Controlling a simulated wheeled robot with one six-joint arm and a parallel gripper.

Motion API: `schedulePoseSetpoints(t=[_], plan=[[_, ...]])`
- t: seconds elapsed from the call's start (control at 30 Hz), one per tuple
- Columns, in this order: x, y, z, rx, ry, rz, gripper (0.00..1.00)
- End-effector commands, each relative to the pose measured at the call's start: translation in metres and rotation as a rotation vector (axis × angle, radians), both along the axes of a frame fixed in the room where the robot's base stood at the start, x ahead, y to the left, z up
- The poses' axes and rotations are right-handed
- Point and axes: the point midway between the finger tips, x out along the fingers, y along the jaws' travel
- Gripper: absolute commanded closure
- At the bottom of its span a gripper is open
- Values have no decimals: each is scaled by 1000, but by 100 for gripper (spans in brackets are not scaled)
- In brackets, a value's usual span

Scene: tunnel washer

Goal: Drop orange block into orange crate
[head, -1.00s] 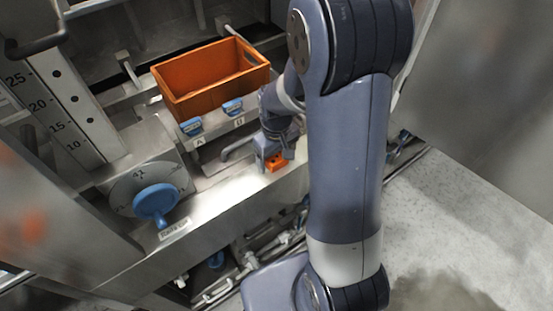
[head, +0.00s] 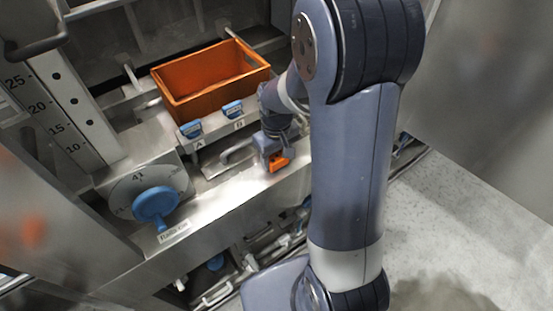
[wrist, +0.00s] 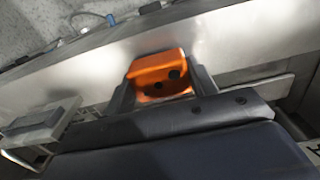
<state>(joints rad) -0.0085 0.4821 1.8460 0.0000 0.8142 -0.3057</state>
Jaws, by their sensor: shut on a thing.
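The orange block (head: 279,161) is between the fingers of my gripper (head: 272,158), just over the metal ledge, to the right of the handle bar. I cannot tell if the block still touches the ledge. In the wrist view the block (wrist: 159,72) shows dark round holes, and my gripper (wrist: 160,92) is shut on it from both sides. The orange crate (head: 190,107) stands open behind and to the left, above the ledge. The part of its inside that shows looks empty.
Two blue latches, A (head: 191,130) and B (head: 233,109), sit in front of the crate. A metal handle bar (head: 226,158) lies between crate and ledge. A blue knob (head: 156,204) with a dial is at the left. The metal ledge (head: 225,203) is otherwise clear.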

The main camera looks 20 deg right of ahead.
Motion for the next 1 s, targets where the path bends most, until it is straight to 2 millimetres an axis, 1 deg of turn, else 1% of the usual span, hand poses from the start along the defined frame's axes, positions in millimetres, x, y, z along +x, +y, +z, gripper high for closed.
schedulePoseSetpoints(t=[0.3,0.43,0.6,0.87,1.0], plan=[[1,0,59,0,-7,0,70],[1,0,77,1,-5,0,70],[0,0,86,0,-2,0,70],[0,0,86,0,-1,0,70],[2,0,82,0,0,-7,70]])
